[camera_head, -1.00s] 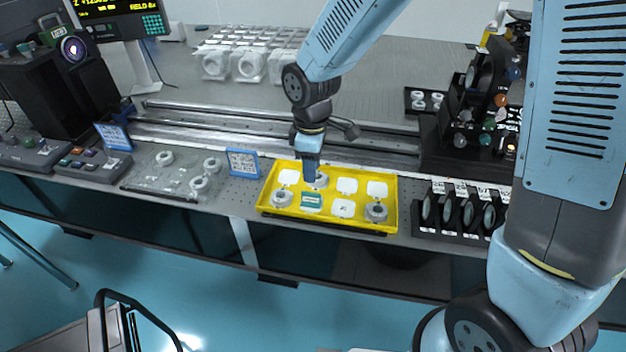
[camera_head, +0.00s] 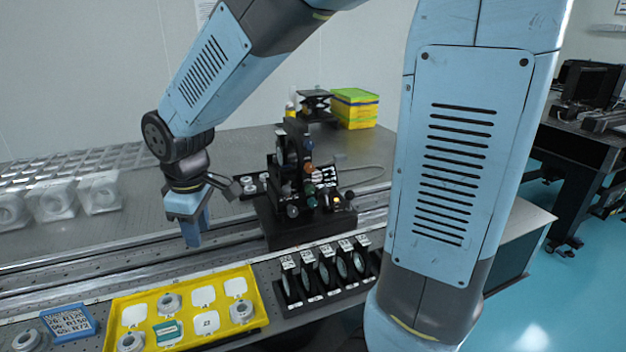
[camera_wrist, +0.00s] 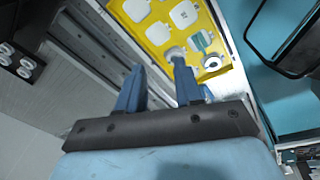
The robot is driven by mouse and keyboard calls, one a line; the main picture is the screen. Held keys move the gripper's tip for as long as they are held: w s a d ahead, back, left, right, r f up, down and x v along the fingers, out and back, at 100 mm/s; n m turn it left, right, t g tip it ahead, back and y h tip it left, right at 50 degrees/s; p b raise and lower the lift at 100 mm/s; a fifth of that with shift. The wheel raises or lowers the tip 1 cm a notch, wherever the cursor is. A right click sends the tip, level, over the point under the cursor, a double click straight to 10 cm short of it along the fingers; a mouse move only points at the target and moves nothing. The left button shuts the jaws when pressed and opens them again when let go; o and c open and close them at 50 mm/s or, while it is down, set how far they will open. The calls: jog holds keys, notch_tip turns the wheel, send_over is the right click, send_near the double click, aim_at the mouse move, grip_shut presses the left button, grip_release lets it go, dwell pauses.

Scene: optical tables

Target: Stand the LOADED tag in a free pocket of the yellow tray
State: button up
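The yellow tray (camera_head: 257,327) lies at the front of the optical table; it also shows in the wrist view (camera_wrist: 219,82). A teal tag (camera_head: 168,332) with a pale label face is in a front-row pocket, between a grey ring mount and a white pocket. Its lettering is too small to read. The tag also shows in the wrist view (camera_wrist: 201,41). My gripper (camera_head: 193,242) is raised behind the tray, fingers down. In the wrist view my gripper (camera_wrist: 155,66) has its fingers apart with nothing between them.
Grey ring mounts (camera_head: 241,311) occupy several tray pockets; other pockets show bare white squares (camera_head: 206,323). Dark optics (camera_head: 300,180) rise behind the rack.

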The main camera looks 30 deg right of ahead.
jog(key=s+d+r+m+t, duration=0.2)
jog(key=s+d+r+m, duration=0.3)
jog(key=d, duration=0.4)
jog(key=s+d+r+m+t, duration=0.1)
jog(key=s+d+r+m, duration=0.5)
jog(key=d, duration=0.4)
jog(key=shift+s+d+r+m+t, duration=0.3)
jog(key=shift+s+m+t, duration=0.1)
jog(key=shift+s, duration=0.15)
